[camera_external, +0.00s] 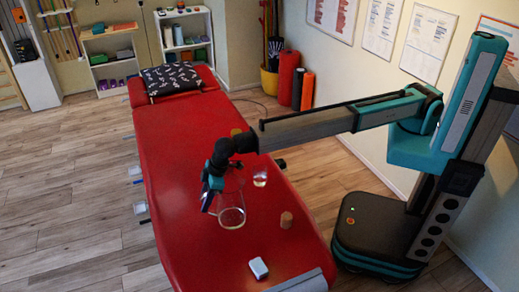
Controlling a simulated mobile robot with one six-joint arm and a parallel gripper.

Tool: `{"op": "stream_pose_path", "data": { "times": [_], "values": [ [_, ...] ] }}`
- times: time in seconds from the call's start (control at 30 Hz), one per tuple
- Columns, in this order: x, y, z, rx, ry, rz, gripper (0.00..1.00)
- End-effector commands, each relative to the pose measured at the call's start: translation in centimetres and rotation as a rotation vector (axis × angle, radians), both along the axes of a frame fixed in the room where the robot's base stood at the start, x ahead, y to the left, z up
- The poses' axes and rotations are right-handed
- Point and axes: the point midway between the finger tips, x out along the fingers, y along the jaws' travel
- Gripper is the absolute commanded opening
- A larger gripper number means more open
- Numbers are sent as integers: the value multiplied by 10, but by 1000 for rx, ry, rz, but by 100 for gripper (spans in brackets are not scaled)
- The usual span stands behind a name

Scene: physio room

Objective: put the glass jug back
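The clear glass jug (232,215) is upright over the red treatment table (185,235), near its middle. I cannot tell whether its base rests on the table or is slightly above it. My gripper (210,195) points down at the jug's left side, touching or very near it. Its fingers are small and dark here, so I cannot see whether they are closed on the jug.
A white box (258,267) lies nearer the front. A yellowish item (236,132) sits behind my arm. A patterned pillow (170,78) lies at the far end.

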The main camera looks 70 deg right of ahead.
Motion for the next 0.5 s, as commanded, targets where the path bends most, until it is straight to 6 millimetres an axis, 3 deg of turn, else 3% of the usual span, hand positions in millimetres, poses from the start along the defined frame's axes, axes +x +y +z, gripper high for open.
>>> {"op": "stream_pose_path", "data": {
  "times": [0.27,0.5],
  "values": [
    [0,0,-4,0,0,0,36],
    [-6,-5,13,1,-2,0,36]
  ]
}}
